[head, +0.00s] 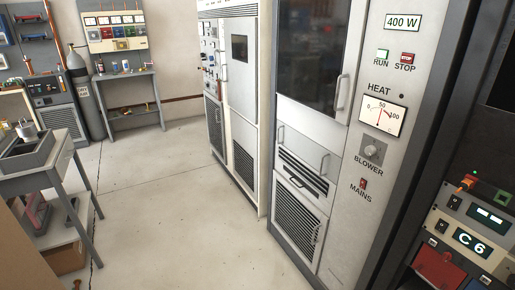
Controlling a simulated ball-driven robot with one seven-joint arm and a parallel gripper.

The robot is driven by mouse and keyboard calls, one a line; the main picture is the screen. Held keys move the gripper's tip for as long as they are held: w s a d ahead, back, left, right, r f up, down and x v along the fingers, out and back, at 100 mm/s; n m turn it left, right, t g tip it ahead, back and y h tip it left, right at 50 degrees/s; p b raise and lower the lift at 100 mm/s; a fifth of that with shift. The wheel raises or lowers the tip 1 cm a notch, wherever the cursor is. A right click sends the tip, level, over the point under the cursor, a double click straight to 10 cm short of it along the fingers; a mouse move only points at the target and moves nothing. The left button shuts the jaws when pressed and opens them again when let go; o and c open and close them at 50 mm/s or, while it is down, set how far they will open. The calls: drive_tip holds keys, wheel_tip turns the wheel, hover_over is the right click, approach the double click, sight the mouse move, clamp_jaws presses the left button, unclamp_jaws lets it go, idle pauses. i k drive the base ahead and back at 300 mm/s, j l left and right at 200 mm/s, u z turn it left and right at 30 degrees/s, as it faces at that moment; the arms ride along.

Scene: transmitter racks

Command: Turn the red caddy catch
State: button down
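I cannot make out a red caddy catch for certain in the head view. A red object (37,212) sits on the lower shelf of the grey cart at the left; its details are too small to tell. A red panel (439,270) shows at the lower right, below the "C 6" display, partly cut off by the picture's edge. I cannot tell whether either one bears the catch. My gripper is not in view.
The grey cart (62,166) stands at the left with a grey tray on top. Tall transmitter racks (345,215) line the right. A gas cylinder (88,105) and a small table (127,78) stand at the back. The middle floor (175,215) is clear.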

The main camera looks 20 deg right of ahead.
sight(446, 256)
drive_tip(key=z, duration=1.2)
